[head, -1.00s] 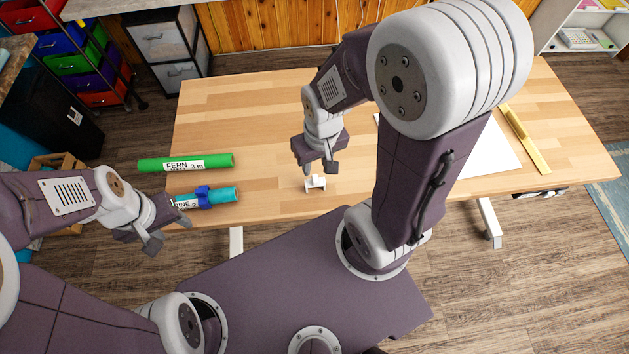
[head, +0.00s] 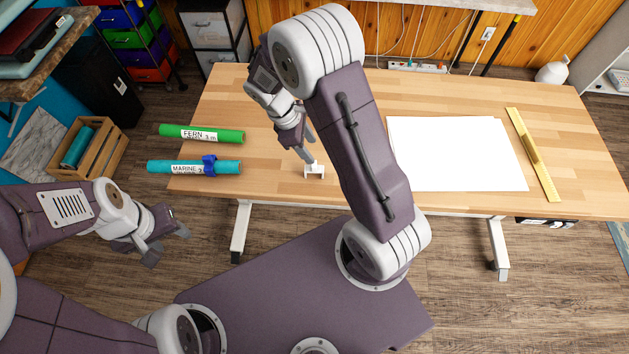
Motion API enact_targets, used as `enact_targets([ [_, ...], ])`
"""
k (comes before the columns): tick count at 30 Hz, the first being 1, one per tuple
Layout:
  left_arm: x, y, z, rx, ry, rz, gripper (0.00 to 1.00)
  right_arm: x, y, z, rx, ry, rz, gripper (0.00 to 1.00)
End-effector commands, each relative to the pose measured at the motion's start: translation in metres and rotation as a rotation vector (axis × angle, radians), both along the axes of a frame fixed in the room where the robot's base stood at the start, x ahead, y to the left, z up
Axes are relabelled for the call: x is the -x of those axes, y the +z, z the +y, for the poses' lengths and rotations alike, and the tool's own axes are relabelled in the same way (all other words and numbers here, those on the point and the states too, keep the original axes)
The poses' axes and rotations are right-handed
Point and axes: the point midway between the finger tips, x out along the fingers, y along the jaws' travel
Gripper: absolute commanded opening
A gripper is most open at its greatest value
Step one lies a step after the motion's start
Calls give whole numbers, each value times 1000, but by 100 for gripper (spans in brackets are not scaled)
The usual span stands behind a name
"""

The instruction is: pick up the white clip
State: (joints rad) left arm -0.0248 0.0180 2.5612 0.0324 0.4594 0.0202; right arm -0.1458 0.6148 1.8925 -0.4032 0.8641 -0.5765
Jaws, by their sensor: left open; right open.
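The white clip (head: 314,171) sits on the wooden table near its front edge. My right gripper (head: 306,160) is just above and behind the clip with its fingers pointing down at it. It is open, and I cannot tell whether a finger touches the clip. My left gripper (head: 170,246) is open and empty, off the table's front left, below the rolls.
A green FERN roll (head: 228,136) and a teal MARINE roll (head: 226,167) with a blue clip (head: 210,164) lie at the left of the table (head: 270,185). White sheets (head: 455,150) and a yellow ruler (head: 533,155) lie to the right. A wooden crate (head: 97,165) stands at the left.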

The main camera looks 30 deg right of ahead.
Motion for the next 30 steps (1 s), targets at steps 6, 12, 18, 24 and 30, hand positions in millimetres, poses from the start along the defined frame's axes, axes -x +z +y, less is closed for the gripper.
enact_targets([
  [6,-1,-2,0,0,0,-1,50,11,-29,9,11,28,71,51],
  [12,-1,2,0,0,0,-1,50,17,-51,-1,11,25,74,51],
  [18,0,3,0,0,0,-1,50,18,-64,-5,10,25,68,51],
  [24,0,11,0,0,0,-1,50,22,-89,-17,9,22,74,51],
  [30,0,11,0,0,0,-1,50,25,-111,-24,8,23,69,51],
])
